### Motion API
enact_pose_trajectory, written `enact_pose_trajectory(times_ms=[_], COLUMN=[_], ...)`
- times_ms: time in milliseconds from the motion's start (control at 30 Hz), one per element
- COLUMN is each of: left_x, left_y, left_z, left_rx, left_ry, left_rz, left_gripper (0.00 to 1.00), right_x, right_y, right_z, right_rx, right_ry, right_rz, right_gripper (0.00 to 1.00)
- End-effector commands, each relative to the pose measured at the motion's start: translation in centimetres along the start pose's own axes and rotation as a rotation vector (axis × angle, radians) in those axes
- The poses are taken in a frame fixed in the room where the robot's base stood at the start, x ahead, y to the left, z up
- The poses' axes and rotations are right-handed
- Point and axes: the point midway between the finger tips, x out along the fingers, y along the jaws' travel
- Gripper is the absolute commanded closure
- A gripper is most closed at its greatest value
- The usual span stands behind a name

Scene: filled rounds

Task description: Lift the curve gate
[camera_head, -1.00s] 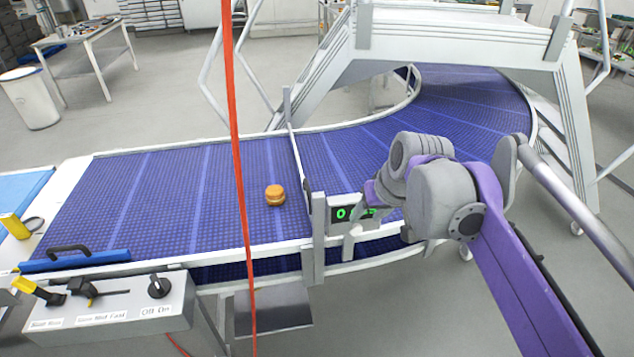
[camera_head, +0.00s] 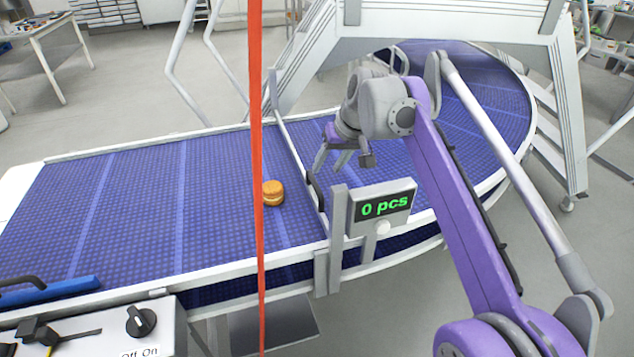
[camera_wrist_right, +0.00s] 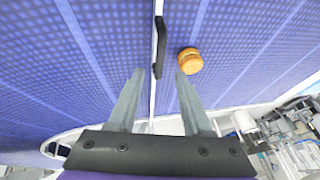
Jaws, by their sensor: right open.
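The curve gate (camera_head: 294,148) is a thin pale bar lying across the blue conveyor, hinged at posts on both sides. It looks lowered, and a black handle (camera_head: 314,190) sits on it near the front. My right gripper (camera_head: 331,168) is open and empty, pointing down above the belt just right of the gate. In the right wrist view the gripper (camera_wrist_right: 160,76) has the gate (camera_wrist_right: 153,100) running between its fingers. The handle (camera_wrist_right: 160,48) lies just beyond the fingertips; no contact shows. My left gripper is not in view.
An orange-brown round bun-like item (camera_head: 273,193) sits on the belt left of the gate. A counter display (camera_head: 384,204) reading "0 pcs" stands at the front rail. A red vertical strip (camera_head: 257,90) crosses the view. A control box (camera_head: 120,335) is at front left.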

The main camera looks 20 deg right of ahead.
Motion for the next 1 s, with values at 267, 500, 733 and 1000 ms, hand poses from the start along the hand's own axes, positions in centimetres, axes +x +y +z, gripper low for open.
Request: enact_pose_trajectory(times_ms=[267, 500, 733, 1000], left_x=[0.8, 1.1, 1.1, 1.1], left_y=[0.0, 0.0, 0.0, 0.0], left_z=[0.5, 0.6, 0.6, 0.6], left_rx=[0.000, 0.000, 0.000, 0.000], left_ry=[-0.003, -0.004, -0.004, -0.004], left_rz=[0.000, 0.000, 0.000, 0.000], left_gripper=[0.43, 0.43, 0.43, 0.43], right_x=[5.3, 7.3, 7.4, 7.4], right_y=[0.0, 0.0, 0.0, 0.0], right_z=[0.1, 0.1, 0.1, 0.1], right_rx=[-0.001, -0.001, 0.000, 0.000], right_ry=[-0.001, -0.001, -0.001, -0.001], right_rz=[0.000, 0.000, 0.000, 0.000], right_gripper=[0.50, 0.50, 0.50, 0.88])
